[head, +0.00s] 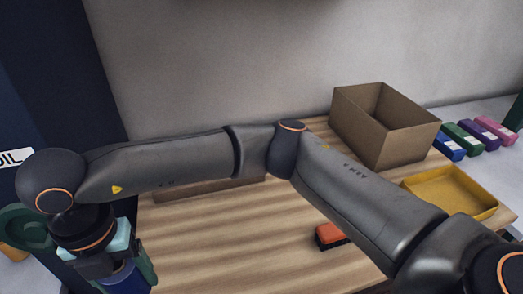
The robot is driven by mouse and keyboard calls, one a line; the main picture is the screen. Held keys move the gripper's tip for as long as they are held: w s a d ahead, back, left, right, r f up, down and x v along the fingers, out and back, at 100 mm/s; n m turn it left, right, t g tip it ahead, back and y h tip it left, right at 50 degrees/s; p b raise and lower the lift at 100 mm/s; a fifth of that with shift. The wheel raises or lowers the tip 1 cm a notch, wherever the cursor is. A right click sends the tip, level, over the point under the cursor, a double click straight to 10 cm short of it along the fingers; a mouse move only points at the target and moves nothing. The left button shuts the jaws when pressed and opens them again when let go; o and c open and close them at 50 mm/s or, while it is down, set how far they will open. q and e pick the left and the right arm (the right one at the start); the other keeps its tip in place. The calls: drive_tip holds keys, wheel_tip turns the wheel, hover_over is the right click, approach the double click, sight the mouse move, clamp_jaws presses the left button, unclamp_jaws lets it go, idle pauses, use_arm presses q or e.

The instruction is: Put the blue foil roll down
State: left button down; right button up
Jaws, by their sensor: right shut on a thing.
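My right arm reaches across from the right, and its gripper (112,262) is at the lower left edge of the picture, pointing down. It is shut on the blue foil roll (125,280), of which only a dark blue part shows at the bottom edge. The rest of the roll is hidden by the gripper or cut off by the frame. The gripper and roll are at the left end of the wooden table (215,235); I cannot tell whether the roll touches anything. My left gripper is not in view.
A dark blue panel (50,70) with a label (14,159) reading "OIL" stands at left. An open cardboard box (405,145), a yellow tray (450,185) and an orange-black brush-like object (330,235) are on the table. Several coloured boxes (470,138) lie at right. The table's middle is clear.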

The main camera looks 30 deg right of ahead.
drive_tip(key=shift+w+a+r+m, duration=0.1)
drive_tip(key=shift+w+r+m, duration=0.1)
drive_tip(key=shift+m, duration=0.3)
drive_tip(key=d+f+p, duration=0.1)
drive_tip(key=d+f, duration=0.1)
drive_tip(key=d, duration=0.2)
drive_tip(key=d+f+p, duration=0.1)
drive_tip(key=d+f, duration=0.2)
drive_tip(key=d, duration=0.1)
drive_tip(key=d+f, duration=0.3)
drive_tip(key=d, duration=0.1)
drive_tip(key=shift+w+d+f+p, duration=0.2)
drive_tip(key=shift+d+p, duration=0.1)
drive_tip(key=shift+p, duration=0.1)
drive_tip(key=shift+d+f, duration=0.35)
drive_tip(key=shift+f, duration=0.1)
drive_tip(key=f, duration=0.1)
drive_tip(key=f+p, duration=0.1)
drive_tip(key=f, duration=0.1)
drive_tip(key=shift+d, duration=0.3)
drive_tip(key=shift+f, duration=0.3)
drive_tip(key=shift+f, duration=0.1)
